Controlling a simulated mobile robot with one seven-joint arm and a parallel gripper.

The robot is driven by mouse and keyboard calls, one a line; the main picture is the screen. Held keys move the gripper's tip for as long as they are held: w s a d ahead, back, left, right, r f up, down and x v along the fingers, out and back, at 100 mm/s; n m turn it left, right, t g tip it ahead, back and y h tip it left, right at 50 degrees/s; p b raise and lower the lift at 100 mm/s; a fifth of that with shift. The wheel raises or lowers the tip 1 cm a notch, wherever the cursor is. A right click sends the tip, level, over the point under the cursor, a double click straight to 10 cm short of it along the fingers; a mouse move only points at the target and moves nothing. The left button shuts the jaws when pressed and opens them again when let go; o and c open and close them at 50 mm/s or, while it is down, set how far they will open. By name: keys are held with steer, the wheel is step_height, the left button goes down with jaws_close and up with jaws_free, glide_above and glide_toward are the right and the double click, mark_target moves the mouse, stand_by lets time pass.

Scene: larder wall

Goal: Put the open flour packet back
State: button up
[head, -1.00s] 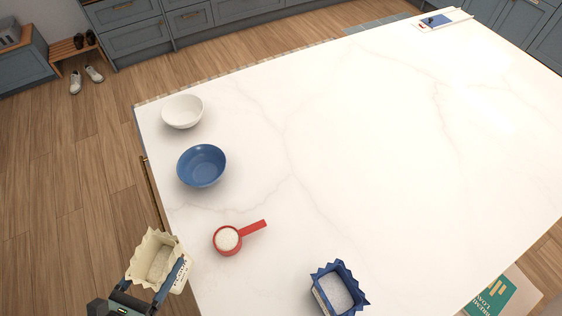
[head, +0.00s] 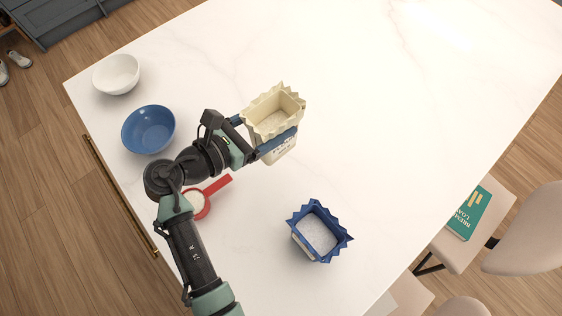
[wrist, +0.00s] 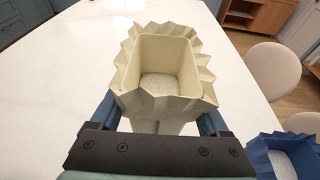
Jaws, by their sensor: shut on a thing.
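The open cream flour packet (head: 281,145) has a jagged top edge and pale powder inside. My gripper (head: 268,140) is shut on its sides and holds it upright over the white island top. Whether its base touches the top I cannot tell. In the wrist view the cream packet (wrist: 165,105) sits between my fingers (wrist: 160,118), its open mouth towards the camera. A second open packet, blue with a jagged rim and white contents (head: 318,232), stands on the island at the front; part of it shows in the wrist view (wrist: 285,158).
A white bowl (head: 117,74) and a blue bowl (head: 148,130) stand at the island's left. A red scoop (head: 218,184) lies partly hidden under my arm. Chairs (head: 530,230), one with a green book (head: 468,212), stand beyond the right edge. The island's middle and back are clear (head: 370,110).

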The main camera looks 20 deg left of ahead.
steer(key=shift+w+d+f, duration=0.15)
steer(key=shift+w+d, duration=0.05)
steer(key=shift+d, duration=0.15)
step_height(320, 180, down, 9)
steer(key=shift+f, duration=0.2)
steer(key=shift+f, duration=0.15)
steer(key=o, duration=1.6)
steer(key=shift+c, duration=0.2)
steer(key=shift+r, duration=0.2)
steer(key=shift+s+a, duration=0.25)
steer(key=shift+s, duration=0.1)
steer(key=b+v, duration=0.1)
steer(key=v, duration=1)
